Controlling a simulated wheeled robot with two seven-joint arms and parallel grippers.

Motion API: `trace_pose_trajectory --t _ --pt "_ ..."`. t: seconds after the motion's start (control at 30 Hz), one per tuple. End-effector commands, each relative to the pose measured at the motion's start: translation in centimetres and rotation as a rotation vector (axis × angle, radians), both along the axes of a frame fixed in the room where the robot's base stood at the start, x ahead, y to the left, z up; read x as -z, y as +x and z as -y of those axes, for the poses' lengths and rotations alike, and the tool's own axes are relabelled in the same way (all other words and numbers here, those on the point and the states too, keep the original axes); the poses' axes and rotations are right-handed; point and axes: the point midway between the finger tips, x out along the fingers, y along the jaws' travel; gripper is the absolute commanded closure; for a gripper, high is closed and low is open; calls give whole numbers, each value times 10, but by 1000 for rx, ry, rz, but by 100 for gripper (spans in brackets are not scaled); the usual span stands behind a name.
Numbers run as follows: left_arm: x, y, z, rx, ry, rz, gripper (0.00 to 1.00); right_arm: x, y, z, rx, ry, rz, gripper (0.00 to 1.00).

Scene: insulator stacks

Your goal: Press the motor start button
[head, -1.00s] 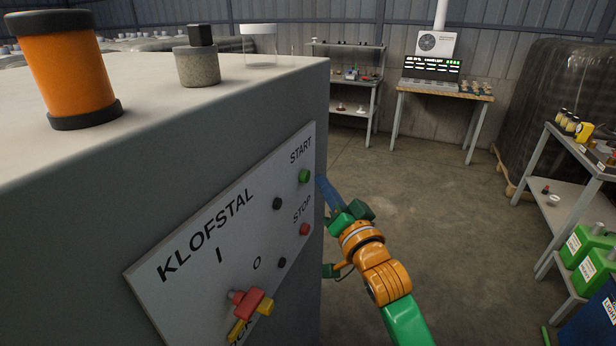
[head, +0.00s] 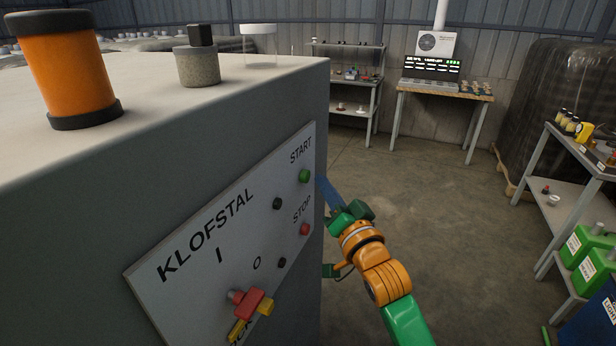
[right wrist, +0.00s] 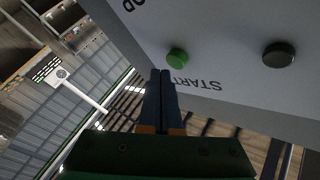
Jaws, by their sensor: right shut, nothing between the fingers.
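The green start button (head: 304,176) sits below the word START on the white KLOFSTAL panel (head: 180,250). The red stop button (head: 304,229) is under it. My right gripper (head: 322,182) is just right of the panel's edge, its blue fingers pointing up and left towards the green button. In the right wrist view, the closed fingers (right wrist: 161,75) are empty, with their tips close to the green button (right wrist: 177,57) and slightly left of it. I cannot tell whether they touch it. My left gripper is not in view.
A red and yellow rotary switch (head: 250,304) sticks out low on the panel, and black knobs sit beside the buttons. An orange cylinder (head: 65,68) and a grey jar (head: 197,64) stand on the cabinet top. Open floor (head: 440,190) lies to the right.

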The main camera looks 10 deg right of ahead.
Motion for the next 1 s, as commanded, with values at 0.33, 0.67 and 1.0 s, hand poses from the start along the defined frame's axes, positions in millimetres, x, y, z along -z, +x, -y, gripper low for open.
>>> trace_pose_trajectory --t 0.33,0.67,1.0 --pt "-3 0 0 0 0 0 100 -1 5 -7 0 1 0 100" --pt "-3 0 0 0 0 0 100 0 5 -7 0 0 0 100" --pt "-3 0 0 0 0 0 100 0 7 -10 0 1 1 100"
